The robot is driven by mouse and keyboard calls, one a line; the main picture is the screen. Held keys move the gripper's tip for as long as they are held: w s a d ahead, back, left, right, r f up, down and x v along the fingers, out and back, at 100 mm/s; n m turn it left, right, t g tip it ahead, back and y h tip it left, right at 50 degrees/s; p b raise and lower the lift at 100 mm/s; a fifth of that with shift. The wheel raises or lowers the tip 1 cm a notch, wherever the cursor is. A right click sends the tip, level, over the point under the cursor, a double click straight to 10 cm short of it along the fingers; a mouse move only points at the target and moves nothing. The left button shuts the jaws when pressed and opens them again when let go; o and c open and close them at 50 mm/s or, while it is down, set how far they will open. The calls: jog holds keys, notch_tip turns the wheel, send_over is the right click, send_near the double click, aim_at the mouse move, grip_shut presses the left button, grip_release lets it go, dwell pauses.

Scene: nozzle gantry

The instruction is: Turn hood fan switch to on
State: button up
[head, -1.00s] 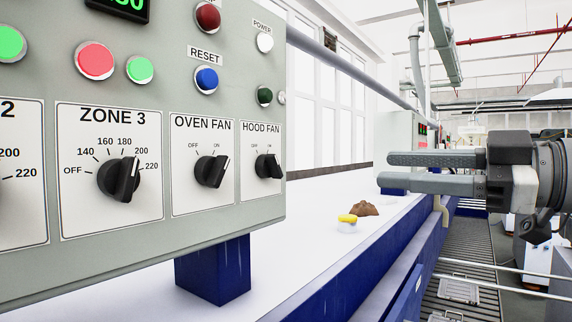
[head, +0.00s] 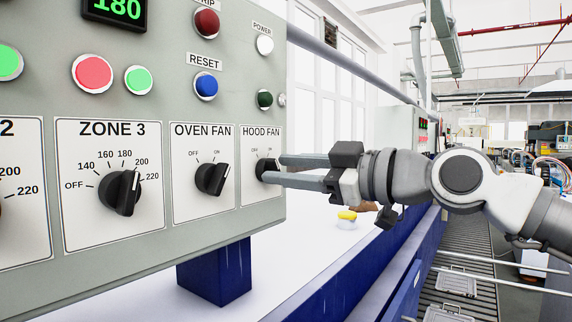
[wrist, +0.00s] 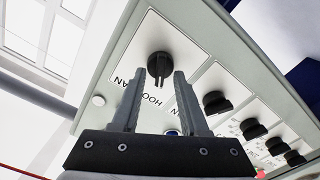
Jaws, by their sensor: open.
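The black hood fan switch (head: 262,168) is a round knob on the white HOOD FAN plate (head: 252,190) at the panel's right end. Its right part is hidden by my fingers in the head view, so its pointer direction is hard to read. My gripper (head: 273,169) is open, with its two grey fingers reaching left to the knob, one higher and one lower. In the wrist view the knob (wrist: 160,66) lies just beyond and between the fingertips of my gripper (wrist: 160,75). A gap shows on both sides of its ridge, and contact cannot be told.
The oven fan knob (head: 212,179) and zone 3 knob (head: 120,192) sit to the left on the same grey panel. Reset (head: 206,85) and other buttons are above. A yellow-topped button (head: 347,215) stands on the white surface behind my gripper.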

jog(key=shift+w+a, duration=0.15)
grip_shut()
